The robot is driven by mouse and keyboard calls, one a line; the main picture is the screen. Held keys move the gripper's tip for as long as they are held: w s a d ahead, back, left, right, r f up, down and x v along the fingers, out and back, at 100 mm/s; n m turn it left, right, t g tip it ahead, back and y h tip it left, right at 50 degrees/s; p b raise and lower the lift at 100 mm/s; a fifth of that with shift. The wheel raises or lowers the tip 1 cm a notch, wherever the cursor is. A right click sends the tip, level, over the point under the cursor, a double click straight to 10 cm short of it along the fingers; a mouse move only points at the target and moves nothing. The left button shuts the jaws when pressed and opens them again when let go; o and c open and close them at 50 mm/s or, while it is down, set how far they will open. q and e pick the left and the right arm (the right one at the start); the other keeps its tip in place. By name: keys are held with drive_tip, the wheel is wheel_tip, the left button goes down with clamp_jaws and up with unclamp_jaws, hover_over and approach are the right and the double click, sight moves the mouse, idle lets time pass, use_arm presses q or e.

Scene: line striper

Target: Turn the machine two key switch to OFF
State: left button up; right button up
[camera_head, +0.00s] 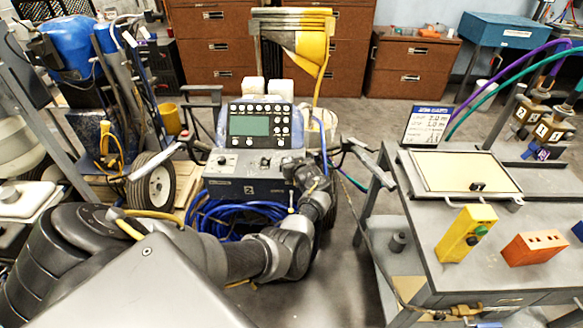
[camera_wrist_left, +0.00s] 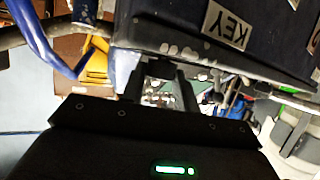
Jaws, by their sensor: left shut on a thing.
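Machine two (camera_head: 240,187) stands at the centre, a dark box marked 2 with a panel of screen and buttons above it. My left arm reaches in from the left, and its gripper (camera_head: 293,165) is at the right end of the box's front. In the left wrist view the gripper (camera_wrist_left: 160,78) is shut at the edge of the dark box (camera_wrist_left: 165,30), which carries an upside-down KEY label (camera_wrist_left: 229,25). The key switch is between the fingers and mostly hidden; I cannot read its position. My right gripper is not in view.
A coiled blue hose (camera_head: 230,215) hangs below the box. A grey workbench (camera_head: 420,215) with a yellow button box (camera_head: 466,232) and an orange block (camera_head: 534,248) stands to the right. A wheel (camera_head: 153,188) and a blue tank cart are at left. Some floor is clear behind the bench.

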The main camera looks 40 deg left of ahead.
use_arm(q)
drive_tip(key=shift+n+g+b, duration=0.3)
idle(0.4)
drive_tip(key=o, duration=1)
drive_tip(key=shift+w, duration=0.1)
